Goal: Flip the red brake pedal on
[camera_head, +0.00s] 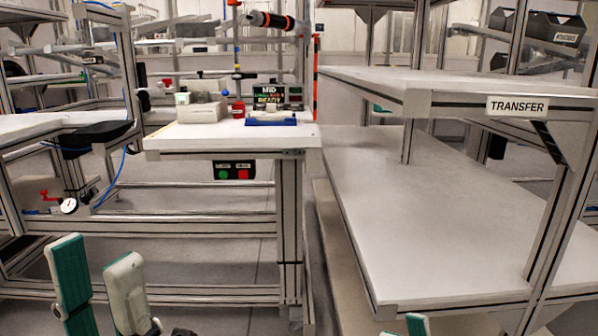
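A small red lever (52,197) shows at the left, beside a round white gauge (68,205) on the lower frame of the left bench. It is the only red pedal-like part I can make out, and its exact position is too small to tell. My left gripper (95,249) is at the bottom left, below and in front of the lever and apart from it. Its teal and pale fingers stand apart with nothing between them. Only a teal tip of my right gripper (415,325) shows at the bottom edge.
A bench (190,142) carries boxes, a small display (268,97) and a blue tray (271,121). A button box (234,171) with green and red buttons hangs under it. A two-level TRANSFER rack (450,220) fills the right. Blue hoses hang near the lever.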

